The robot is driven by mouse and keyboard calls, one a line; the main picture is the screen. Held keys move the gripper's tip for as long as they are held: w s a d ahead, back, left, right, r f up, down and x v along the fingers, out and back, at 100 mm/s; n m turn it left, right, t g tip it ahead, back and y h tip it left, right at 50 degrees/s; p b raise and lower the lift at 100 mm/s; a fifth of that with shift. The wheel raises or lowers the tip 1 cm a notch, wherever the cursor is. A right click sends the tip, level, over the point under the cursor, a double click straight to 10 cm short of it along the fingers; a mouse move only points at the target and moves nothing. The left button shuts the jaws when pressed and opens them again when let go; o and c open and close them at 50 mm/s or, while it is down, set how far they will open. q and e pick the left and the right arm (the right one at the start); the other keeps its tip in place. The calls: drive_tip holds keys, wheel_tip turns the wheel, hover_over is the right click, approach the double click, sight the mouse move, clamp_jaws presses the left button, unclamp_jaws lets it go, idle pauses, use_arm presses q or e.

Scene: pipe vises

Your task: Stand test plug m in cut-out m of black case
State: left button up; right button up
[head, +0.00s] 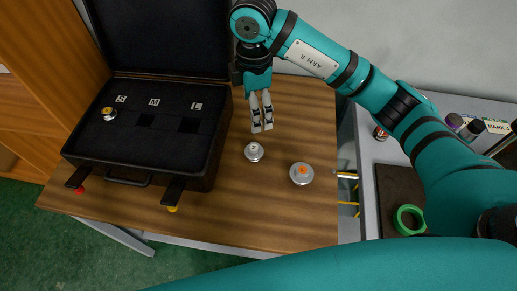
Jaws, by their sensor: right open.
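The black case (75,151) lies open on the wooden table at the left, its lid raised at the back. Its foam shows tags S, M and L. Cut-out m (146,120) is a dark empty square below the M tag. A grey round plug, by its size test plug m (254,152), stands on the table right of the case; its mark is too small to read. My right gripper (262,124) points down just behind that plug, open and empty, apart from it. My left gripper is out of view.
A larger grey plug with an orange mark (301,174) stands to the right. A small yellow-topped plug (108,114) sits at the S place. The cut-out below L (188,125) is empty. A grey bench (365,190) with green tape (409,219) is at the right.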

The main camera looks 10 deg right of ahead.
drive_tip(key=p, duration=0.3)
hover_over(254, 147)
drive_tip(key=shift+m, duration=0.4)
drive_tip(key=f, duration=1.2)
drive_tip(key=shift+s, duration=0.25)
wheel_tip(254, 147, down, 5)
drive_tip(key=shift+w+r+p, duration=0.1)
drive_tip(key=shift+w+p, duration=0.05)
drive_tip(key=shift+p, duration=0.85)
drive_tip(key=shift+f, duration=0.3)
drive_tip(key=c, duration=1.5)
drive_tip(key=shift+r, duration=0.1)
